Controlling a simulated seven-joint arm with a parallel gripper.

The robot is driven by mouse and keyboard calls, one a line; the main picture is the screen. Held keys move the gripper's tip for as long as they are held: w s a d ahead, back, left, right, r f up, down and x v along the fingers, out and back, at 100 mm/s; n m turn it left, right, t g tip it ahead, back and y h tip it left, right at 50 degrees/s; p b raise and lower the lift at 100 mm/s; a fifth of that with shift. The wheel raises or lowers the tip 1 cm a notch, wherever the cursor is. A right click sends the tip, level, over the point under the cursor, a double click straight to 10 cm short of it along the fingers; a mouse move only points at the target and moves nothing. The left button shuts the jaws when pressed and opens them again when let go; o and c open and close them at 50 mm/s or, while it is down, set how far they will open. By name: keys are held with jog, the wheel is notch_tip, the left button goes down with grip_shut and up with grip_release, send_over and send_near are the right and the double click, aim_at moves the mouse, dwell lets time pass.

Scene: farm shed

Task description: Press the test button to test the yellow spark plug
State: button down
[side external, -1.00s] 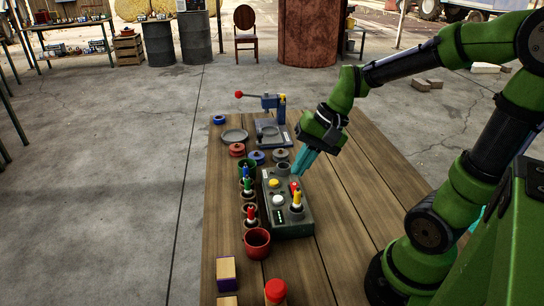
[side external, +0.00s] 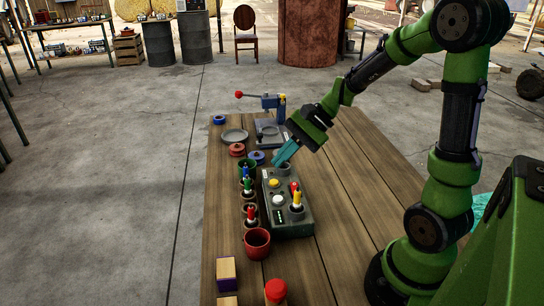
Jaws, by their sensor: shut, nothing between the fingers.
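The grey tester box (side external: 302,230) stands on the table. The yellow spark plug (side external: 297,198) stands upright in a socket at its right front, and a red-topped piece (side external: 293,185) shows just behind it. A yellow button (side external: 274,183) and a white button (side external: 278,200) are on the box's left side; I cannot tell which is the test button. A small dark panel (side external: 280,215) lies in front of them. My gripper (side external: 276,163) is shut and empty, with teal fingers pointing down-left. It is near the box's far end, apart from both buttons; its height is hard to judge.
Blue (side external: 246,172), green (side external: 248,187) and red (side external: 250,214) plugs stand in a row left of the box. A red cup (side external: 257,243) is in front. A press with a red-knobbed lever (side external: 271,103) and a grey dish (side external: 234,135) stand behind.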

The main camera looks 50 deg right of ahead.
aim_at(282, 198)
jog(key=shift+f, duration=4.15)
jog(key=shift+f, duration=0.1)
jog(key=shift+f, duration=0.35)
jog(key=shift+f, duration=0.4)
jog(key=shift+r, duration=0.85)
jog(key=shift+r, duration=0.1)
jog(key=shift+r, duration=2.45)
